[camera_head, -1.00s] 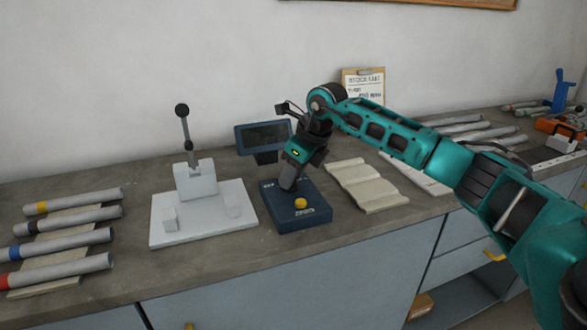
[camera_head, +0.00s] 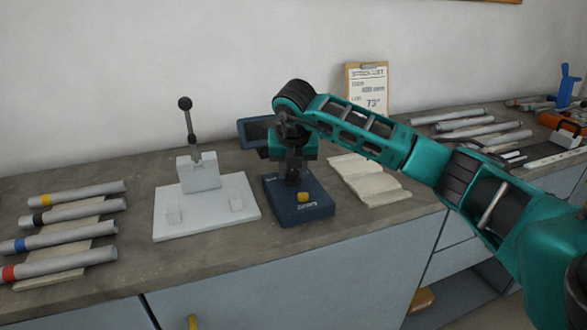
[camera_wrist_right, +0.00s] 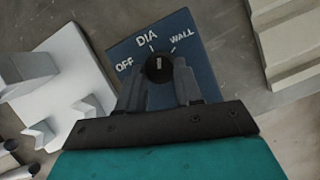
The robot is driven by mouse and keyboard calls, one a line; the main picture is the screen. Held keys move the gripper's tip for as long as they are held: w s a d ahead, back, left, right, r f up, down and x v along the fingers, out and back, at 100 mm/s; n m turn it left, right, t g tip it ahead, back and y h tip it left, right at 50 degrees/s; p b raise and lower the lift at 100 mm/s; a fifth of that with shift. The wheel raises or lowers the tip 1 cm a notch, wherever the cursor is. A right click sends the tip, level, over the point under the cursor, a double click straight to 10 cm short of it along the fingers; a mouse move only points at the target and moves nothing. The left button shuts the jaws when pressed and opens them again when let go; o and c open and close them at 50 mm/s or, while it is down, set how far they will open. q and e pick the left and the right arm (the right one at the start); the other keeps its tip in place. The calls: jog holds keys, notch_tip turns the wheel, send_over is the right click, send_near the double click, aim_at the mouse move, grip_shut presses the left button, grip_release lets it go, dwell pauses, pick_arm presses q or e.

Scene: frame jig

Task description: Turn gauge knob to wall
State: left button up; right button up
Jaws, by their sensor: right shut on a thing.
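The gauge is a dark blue box (camera_head: 290,212) with a yellow button (camera_head: 303,197) on the counter. In the right wrist view its face (camera_wrist_right: 203,75) reads OFF, DIA and WALL, from left to right. The black round knob (camera_wrist_right: 158,66) sits below these labels, and its short white mark lies roughly toward DIA. My right gripper (camera_head: 293,178) stands nearly upright over the box. In the wrist view its fingers are shut on the knob, one at each side. In the head view the gripper hides the knob. My left gripper is not in view.
A white jig (camera_head: 205,208) with a lever stands just left of the gauge. Grey tubes (camera_head: 75,228) lie at the left. A clipboard (camera_head: 367,90) leans on the wall.

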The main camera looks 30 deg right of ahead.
jog(key=m, duration=0.2)
jog(key=m+g+h, duration=0.1)
jog(key=m, duration=0.1)
jog(key=shift+w+a, duration=0.2)
jog(key=shift+m+g+h, duration=0.5)
jog(key=shift+m, duration=1)
jog(key=o, duration=1)
jog(key=shift+o, duration=0.2)
jog(key=shift+r, duration=0.1)
